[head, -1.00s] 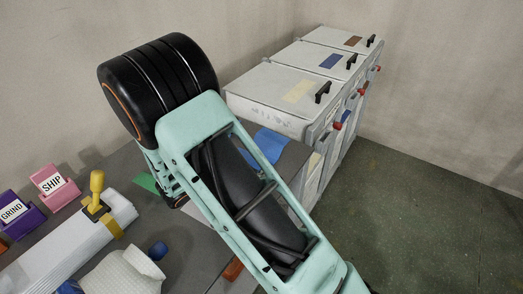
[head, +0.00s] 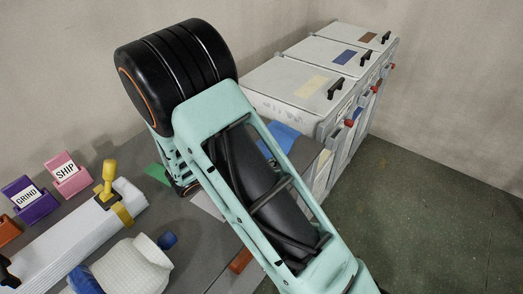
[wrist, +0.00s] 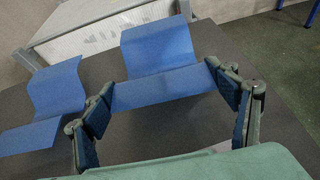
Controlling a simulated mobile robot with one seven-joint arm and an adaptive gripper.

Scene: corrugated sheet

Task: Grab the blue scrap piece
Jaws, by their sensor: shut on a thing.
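A bent blue scrap piece (wrist: 158,62) spans the gap between the fingers of my gripper (wrist: 160,84) in the wrist view. The fingertips press on its left and right edges, near its front part. A second bent blue piece (wrist: 56,88) lies to the left, outside the left finger. In the head view my arm hides the fingers. Part of a blue piece (head: 284,135) shows beyond the arm on the grey table (head: 305,153); I cannot tell which of the two it is.
Lidded bins (head: 300,84) with coloured labels stand behind the table. Open floor (head: 430,220) lies at right.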

